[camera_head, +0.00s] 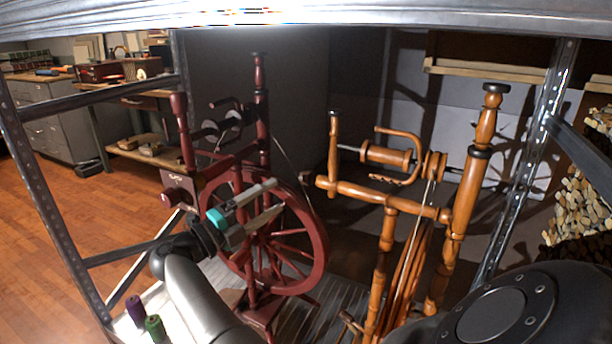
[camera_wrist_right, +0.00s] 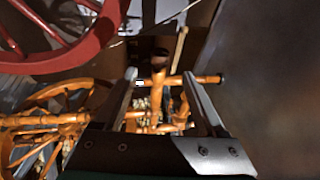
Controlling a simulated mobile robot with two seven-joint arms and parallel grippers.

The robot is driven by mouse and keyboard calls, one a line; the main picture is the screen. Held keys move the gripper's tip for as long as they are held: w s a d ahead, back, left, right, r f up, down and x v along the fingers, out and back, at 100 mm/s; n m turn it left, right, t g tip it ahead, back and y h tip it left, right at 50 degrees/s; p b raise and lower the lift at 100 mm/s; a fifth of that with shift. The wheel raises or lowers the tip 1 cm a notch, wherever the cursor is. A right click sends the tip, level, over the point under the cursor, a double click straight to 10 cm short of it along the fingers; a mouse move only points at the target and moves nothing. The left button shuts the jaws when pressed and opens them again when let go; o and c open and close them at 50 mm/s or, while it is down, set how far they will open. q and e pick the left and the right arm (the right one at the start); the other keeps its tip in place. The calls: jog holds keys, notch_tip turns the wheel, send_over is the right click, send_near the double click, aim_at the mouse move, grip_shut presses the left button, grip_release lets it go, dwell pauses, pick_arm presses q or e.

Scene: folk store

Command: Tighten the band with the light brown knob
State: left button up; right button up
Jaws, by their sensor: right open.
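The light brown spinning wheel (camera_head: 345,190) stands right of centre, with a flyer and bobbin (camera_head: 385,155) on top. Thin pale band strands (camera_head: 428,195) run down from its whorl toward the wheel. A small knob (camera_head: 306,177), dark in the shade, sits at the left end of its crossbar. My right gripper (camera_head: 281,195) is open and empty, left of that wheel and in front of a red one, its fingers toward the knob but apart from it. In the right wrist view, a dark brown rounded part (camera_wrist_right: 158,62) shows between the open fingers, with light brown rods behind. My left gripper is not in view.
The dark red spinning wheel (camera_head: 322,240) stands close behind my right gripper; its rim fills the upper left of the wrist view. Metal shelf posts (camera_head: 55,205) flank the scene. Purple (camera_head: 135,308) and green (camera_head: 155,326) spools stand at the lower left. Stacked wood (camera_head: 585,200) is at right.

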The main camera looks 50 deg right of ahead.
aim_at(306, 177)
jog(key=d, duration=0.3)
jog(key=d+r+b, duration=0.1)
jog(key=d, duration=0.2)
jog(key=s+d, duration=0.1)
jog(key=d, duration=0.2)
jog(key=shift+d+r, duration=0.25)
jog(key=shift+r, duration=0.05)
jog(key=shift+d+r, duration=0.1)
jog(key=shift+d, duration=0.4)
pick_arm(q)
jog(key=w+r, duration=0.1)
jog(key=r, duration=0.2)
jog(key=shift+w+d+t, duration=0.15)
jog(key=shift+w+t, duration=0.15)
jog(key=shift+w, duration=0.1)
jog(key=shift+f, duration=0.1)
pick_arm(e)
grip_shut()
